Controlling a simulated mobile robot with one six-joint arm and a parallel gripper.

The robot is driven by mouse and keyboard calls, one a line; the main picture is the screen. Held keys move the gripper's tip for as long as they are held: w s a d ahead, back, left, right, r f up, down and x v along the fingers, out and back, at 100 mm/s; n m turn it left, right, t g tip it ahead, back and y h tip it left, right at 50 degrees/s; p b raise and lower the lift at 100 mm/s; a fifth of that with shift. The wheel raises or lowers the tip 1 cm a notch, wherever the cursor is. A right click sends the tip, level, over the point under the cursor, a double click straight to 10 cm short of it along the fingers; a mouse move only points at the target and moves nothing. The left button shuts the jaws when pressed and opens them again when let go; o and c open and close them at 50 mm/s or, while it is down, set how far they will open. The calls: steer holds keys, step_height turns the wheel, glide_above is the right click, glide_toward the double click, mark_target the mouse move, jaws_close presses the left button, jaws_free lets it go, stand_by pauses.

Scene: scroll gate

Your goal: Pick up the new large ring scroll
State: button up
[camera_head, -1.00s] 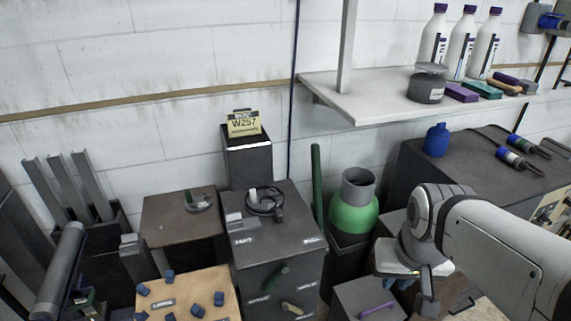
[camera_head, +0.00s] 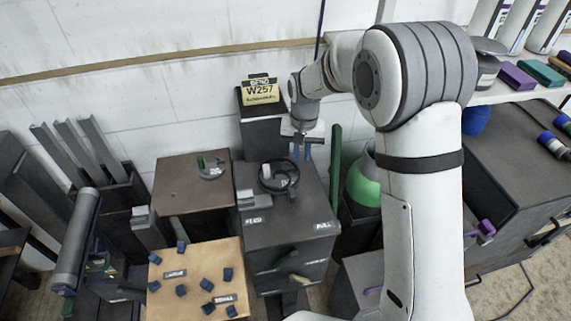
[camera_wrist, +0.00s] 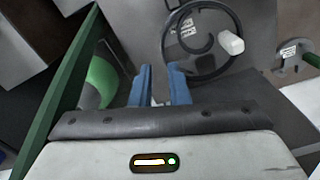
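A large black ring (camera_head: 280,190), apparently the large ring scroll, lies on top of the dark cabinet, with a pale block on it. In the wrist view the ring (camera_wrist: 166,50) lies beyond my fingertips, with a smaller dark arc inside it and the pale block at its right. My gripper (camera_head: 302,150) hangs above the back right of the cabinet, behind and to the right of the ring. In the wrist view its two blue fingers (camera_wrist: 160,78) are apart with nothing between them. They do not touch the ring.
A green post (camera_head: 335,160) and a green cylinder (camera_head: 362,182) stand right of the cabinet. A dark pedestal with a yellow W257 sign (camera_head: 260,92) rises behind it. A brown-topped box (camera_head: 180,185) with a smaller grey arc (camera_head: 211,171) stands to the left.

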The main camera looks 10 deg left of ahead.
mark_target(279, 174)
steer(key=shift+w+a+f, duration=0.35)
steer(key=shift+w+f, duration=0.3)
steer(key=shift+w, duration=0.05)
steer(key=shift+f, duration=0.35)
steer(key=shift+s+f, duration=0.3)
steer(key=shift+s, duration=0.05)
steer(key=f, duration=0.1)
steer(key=f+p, duration=0.1)
steer(key=f, duration=0.1)
steer(key=f+p, duration=0.1)
steer(key=shift+w+a+f, duration=0.1)
steer(key=shift+w+f, duration=0.1)
steer(key=shift+w, duration=0.15)
steer(key=shift+f, duration=0.6)
steer(key=shift+c, duration=0.4)
jaws_close()
